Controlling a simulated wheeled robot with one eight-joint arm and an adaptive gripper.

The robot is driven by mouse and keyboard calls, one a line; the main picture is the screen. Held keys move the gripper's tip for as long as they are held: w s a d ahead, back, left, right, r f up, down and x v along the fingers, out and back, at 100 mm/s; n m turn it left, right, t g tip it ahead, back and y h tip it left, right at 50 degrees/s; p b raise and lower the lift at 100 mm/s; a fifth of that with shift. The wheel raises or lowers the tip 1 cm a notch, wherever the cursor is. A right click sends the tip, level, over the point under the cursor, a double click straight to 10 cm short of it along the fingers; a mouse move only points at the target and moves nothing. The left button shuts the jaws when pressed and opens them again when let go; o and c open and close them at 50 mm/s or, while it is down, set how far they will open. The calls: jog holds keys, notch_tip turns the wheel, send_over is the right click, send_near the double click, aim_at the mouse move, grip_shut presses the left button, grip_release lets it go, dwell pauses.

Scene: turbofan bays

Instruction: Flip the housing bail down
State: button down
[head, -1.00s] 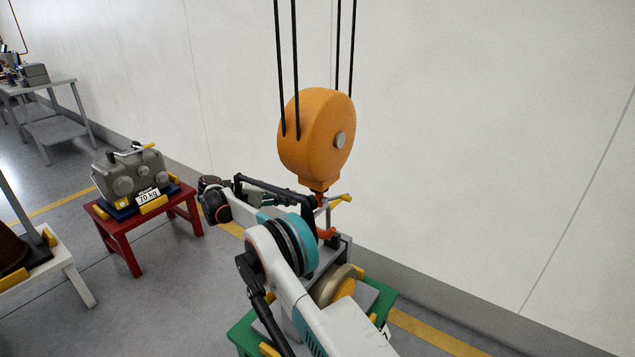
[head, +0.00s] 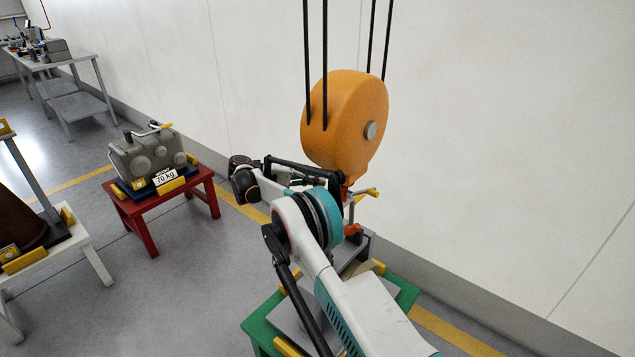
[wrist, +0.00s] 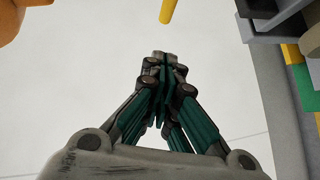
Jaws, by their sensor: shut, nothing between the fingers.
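A grey unit (head: 348,257) stands on the green stand under the orange hoist block, largely hidden behind my arm. A bail with a yellow grip (head: 366,194) stands up above it, next to the red-orange hook (head: 352,231). In the wrist view a yellow bar end (wrist: 168,10), probably this grip, shows at the top edge, beyond my fingertips and apart from them. My gripper (wrist: 160,58) is shut and empty, pointing towards the white wall. In the head view my gripper is not clearly visible behind the arm. Another grey housing (head: 147,157) with a yellow-gripped handle sits on the red stand.
The orange hoist block (head: 345,118) hangs on black ropes close to my arm; it also shows at the wrist view's top left (wrist: 18,12). The green stand (head: 262,325) is below my arm. A white stand (head: 78,238) is at left. Floor between stands is clear.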

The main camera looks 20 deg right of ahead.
jog(key=s+d+f+b, duration=0.2)
jog(key=s+d+b, duration=0.1)
jog(key=d, duration=0.5)
jog(key=shift+s+d+f+b, duration=0.35)
jog(key=shift+s, duration=0.35)
jog(key=shift+s+d+r+m+t+y+p, duration=0.15)
jog(key=shift+s+d+m+t+y+p, duration=0.2)
jog(key=shift+s+y+p, duration=0.2)
jog(key=shift+s+d+r+m+t+y+p, duration=0.15)
jog(key=shift+s+d+m+t+y+p, duration=0.1)
jog(key=shift+s+m+t+y+p, duration=0.25)
jog(key=shift+w, duration=0.15)
jog(key=v, duration=1.2)
jog(key=shift+w, duration=0.2)
